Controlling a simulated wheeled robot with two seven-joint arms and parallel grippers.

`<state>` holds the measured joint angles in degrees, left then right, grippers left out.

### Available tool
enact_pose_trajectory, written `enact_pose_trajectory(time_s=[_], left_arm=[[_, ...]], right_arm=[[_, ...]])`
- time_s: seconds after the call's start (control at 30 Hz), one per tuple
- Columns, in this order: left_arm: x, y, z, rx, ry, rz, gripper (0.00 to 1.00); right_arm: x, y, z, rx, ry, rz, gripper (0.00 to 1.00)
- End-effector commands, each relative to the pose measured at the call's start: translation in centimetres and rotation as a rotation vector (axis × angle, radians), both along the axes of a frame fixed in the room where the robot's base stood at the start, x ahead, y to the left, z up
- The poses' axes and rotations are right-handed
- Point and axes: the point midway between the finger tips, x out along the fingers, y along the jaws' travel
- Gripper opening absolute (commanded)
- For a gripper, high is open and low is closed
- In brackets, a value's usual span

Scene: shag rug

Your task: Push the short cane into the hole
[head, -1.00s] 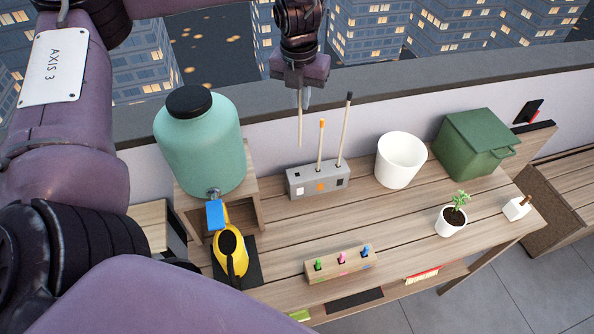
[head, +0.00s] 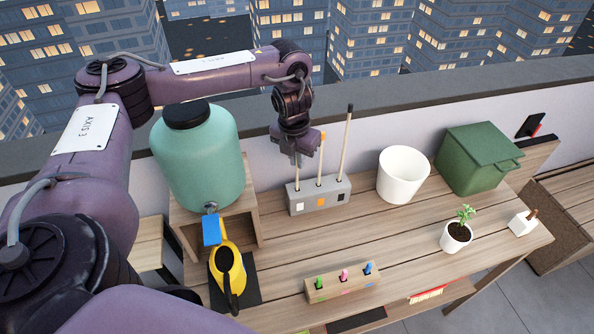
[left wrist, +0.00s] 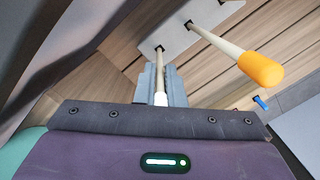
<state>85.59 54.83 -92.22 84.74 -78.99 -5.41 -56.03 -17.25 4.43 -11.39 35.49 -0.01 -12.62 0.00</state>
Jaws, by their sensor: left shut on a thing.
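The grey block (head: 312,203) stands on the wooden table with a row of holes in its top. My left gripper (head: 299,152) is over its left end, shut on the short pale cane (head: 298,173). The cane is upright, and its lower end meets the left hole; how deep it sits cannot be told. In the left wrist view the cane (left wrist: 160,72) runs between the fingers (left wrist: 161,92) to a dark hole in the block (left wrist: 205,14). An orange-tipped cane (head: 320,165) stands in the middle hole and a tall dark-tipped cane (head: 345,144) in the right hole.
A teal jar (head: 199,160) on a wooden stand is left of the block, with a yellow watering can (head: 227,262) below. A white pot (head: 402,175) and green bin (head: 475,158) are to the right. A peg block (head: 342,288) lies in front; table between is clear.

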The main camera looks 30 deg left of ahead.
Motion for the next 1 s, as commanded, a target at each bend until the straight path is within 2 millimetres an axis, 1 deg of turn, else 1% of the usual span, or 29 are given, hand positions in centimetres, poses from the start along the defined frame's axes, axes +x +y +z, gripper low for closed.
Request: enact_pose_trajectory(time_s=[0.07,0.3,0.4,0.63,0.73,0.77,0.9,0.93,1.0], left_arm=[[0.0,0.0,-0.6,0.001,0.001,0.000,0.00],[-0.1,0.0,-3.9,0.000,0.003,0.000,0.00],[0.0,0.0,-4.4,-0.001,-0.001,0.000,0.00],[0.0,0.0,-4.5,-0.001,-0.001,0.000,0.00],[0.0,0.0,-4.8,0.000,0.000,0.000,0.00],[0.0,0.0,-4.8,0.000,0.000,0.000,0.10],[0.0,0.0,-4.7,0.000,0.000,0.000,0.29],[0.0,0.0,-4.7,0.000,0.000,0.000,0.31],[0.0,0.0,-4.7,0.000,0.000,0.000,0.31]], right_arm=[[0.0,-0.1,0.3,-0.001,0.000,0.000,0.87],[0.0,-0.4,1.1,-0.005,0.000,0.002,0.87],[0.0,-0.4,1.1,-0.005,-0.001,0.002,0.87],[0.1,-0.4,1.0,-0.005,-0.001,0.002,0.87],[0.1,-0.4,0.8,-0.004,-0.001,0.003,0.87],[0.1,-0.4,0.8,-0.004,-0.001,0.003,0.87],[0.1,-0.3,0.9,-0.004,-0.002,0.003,0.87],[0.1,-0.3,0.9,-0.004,-0.002,0.003,0.87],[0.1,-0.3,0.9,-0.004,-0.002,0.003,0.87]])
